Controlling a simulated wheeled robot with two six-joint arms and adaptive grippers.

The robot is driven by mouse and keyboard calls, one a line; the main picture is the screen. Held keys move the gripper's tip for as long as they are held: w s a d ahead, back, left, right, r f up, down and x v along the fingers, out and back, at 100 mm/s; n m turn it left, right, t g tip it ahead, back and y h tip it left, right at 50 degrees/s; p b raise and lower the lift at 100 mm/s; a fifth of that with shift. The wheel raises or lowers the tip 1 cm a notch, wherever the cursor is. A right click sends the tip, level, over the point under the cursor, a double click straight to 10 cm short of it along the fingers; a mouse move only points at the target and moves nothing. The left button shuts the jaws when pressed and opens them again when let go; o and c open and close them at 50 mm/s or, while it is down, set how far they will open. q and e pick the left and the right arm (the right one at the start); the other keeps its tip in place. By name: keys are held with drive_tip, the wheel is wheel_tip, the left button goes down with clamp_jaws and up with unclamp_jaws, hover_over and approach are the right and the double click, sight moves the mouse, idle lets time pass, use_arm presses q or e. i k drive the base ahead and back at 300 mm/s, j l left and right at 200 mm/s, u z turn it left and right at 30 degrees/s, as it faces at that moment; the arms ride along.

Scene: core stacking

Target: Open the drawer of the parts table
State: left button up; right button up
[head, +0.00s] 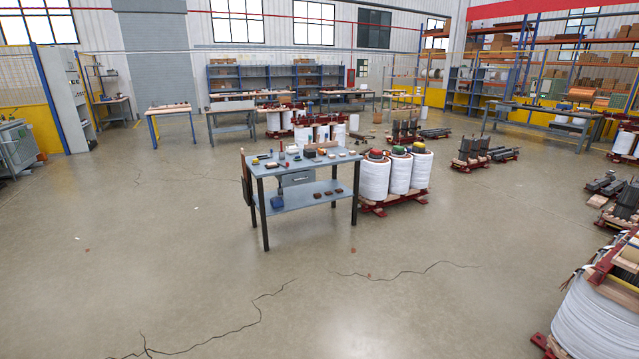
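The parts table (318,198) stands near the middle of the head view, some way off across the floor. It has a grey-blue top with small parts on it, dark legs and a lower shelf. Its drawer (298,179) is a small grey front under the tabletop and looks shut. A blue object (277,202) and several small brown blocks rest on the lower shelf. Neither of my grippers shows in the head view.
White wound coils (376,181) on a red base stand right beside the table. A large white coil (592,315) on red framing fills the lower right corner. Cores on low frames (472,152) stand farther right. The concrete floor in front of the table is clear, with cracks.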

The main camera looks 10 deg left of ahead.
sight(286, 181)
drive_tip(key=i+j+u, duration=0.3)
drive_tip(key=i, duration=0.85)
drive_tip(key=i+u, duration=0.25)
drive_tip(key=i, duration=2.1)
drive_tip(key=i+j+z, duration=0.1)
drive_tip(key=i, duration=1.15)
